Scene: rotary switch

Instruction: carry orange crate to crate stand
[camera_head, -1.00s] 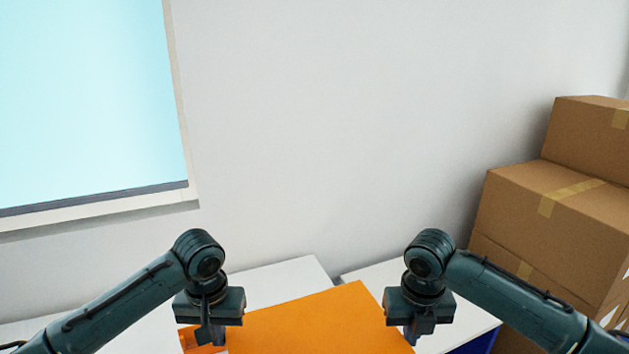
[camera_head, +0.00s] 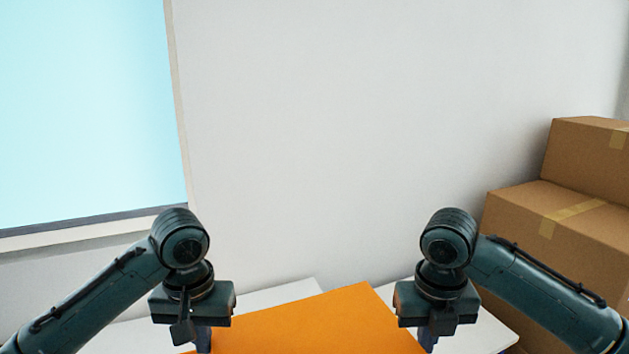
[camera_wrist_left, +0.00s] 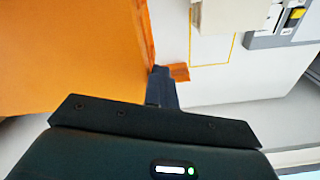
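The orange crate (camera_head: 310,322) is between my two grippers at the bottom of the head view; its lower part is cut off. It also fills the upper left of the left wrist view (camera_wrist_left: 65,55). My left gripper (camera_head: 202,338) is at its left side; its fingers look closed together at the crate's edge in the wrist view (camera_wrist_left: 160,88), with an orange tab beside them. My right gripper (camera_head: 430,338) is at the crate's right side, its fingertips partly hidden; it appears to hold that side. I cannot make out the crate stand for certain.
White tabletops (camera_head: 283,294) show behind and beside the crate. Stacked cardboard boxes (camera_head: 560,228) stand at the right. A plain wall with a window is behind. The wrist view shows a yellow-outlined square and a grey panel (camera_wrist_left: 285,27) with a yellow switch on a white surface.

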